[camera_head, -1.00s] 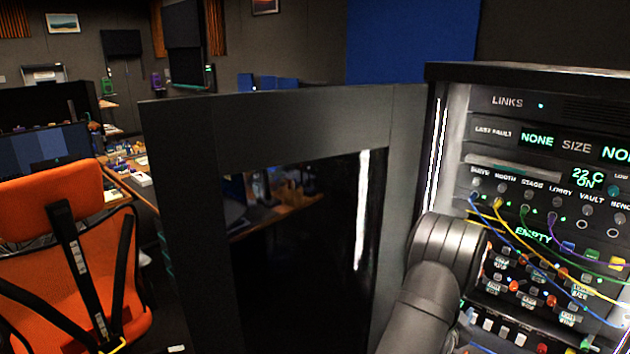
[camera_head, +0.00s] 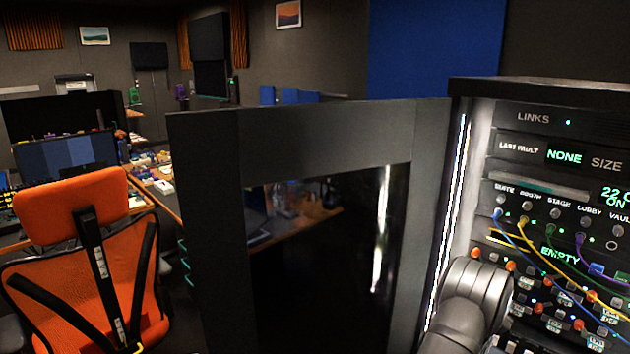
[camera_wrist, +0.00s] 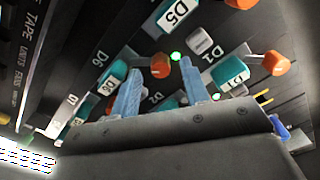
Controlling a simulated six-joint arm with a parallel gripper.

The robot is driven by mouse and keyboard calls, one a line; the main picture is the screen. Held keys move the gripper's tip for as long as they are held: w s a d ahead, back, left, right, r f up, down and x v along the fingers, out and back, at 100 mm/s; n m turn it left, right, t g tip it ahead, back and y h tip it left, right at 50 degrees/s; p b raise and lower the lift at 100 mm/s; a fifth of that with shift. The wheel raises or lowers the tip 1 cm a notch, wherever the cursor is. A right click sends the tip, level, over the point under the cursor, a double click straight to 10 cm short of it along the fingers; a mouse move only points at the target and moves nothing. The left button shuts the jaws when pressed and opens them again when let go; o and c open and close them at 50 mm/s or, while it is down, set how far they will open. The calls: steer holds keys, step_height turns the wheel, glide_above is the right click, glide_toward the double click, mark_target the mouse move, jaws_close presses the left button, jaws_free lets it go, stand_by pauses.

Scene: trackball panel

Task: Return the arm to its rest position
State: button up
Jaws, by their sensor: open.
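My gripper (camera_wrist: 160,68) shows in the wrist view, with two blue-grey fingers standing apart and nothing held between them. Beyond the fingers is a dark panel (camera_wrist: 222,62) with orange knobs, teal blocks and labels such as D5, D6 and D2. An orange knob (camera_wrist: 160,66) shows in the gap between the fingers; I cannot tell how far behind them it is. In the head view my arm is low at the right, in front of the rack (camera_head: 540,90), and my gripper is hidden there.
The rack's dark door (camera_head: 205,220) with a glass pane stands open left of my arm. Blue, yellow, green and purple cables (camera_head: 545,258) hang across the rack front. An orange chair (camera_head: 75,205) and a cluttered desk (camera_head: 160,190) are at the left.

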steer(key=shift+w+d, duration=0.3)
steer(key=shift+s+a, duration=0.1)
steer(key=v, duration=1.7)
steer(key=w+d+n, duration=1.2)
steer(key=n, duration=0.1)
steer(key=shift+n, duration=0.3)
stand_by(0.7)
steer(key=shift+w+r, duration=0.1)
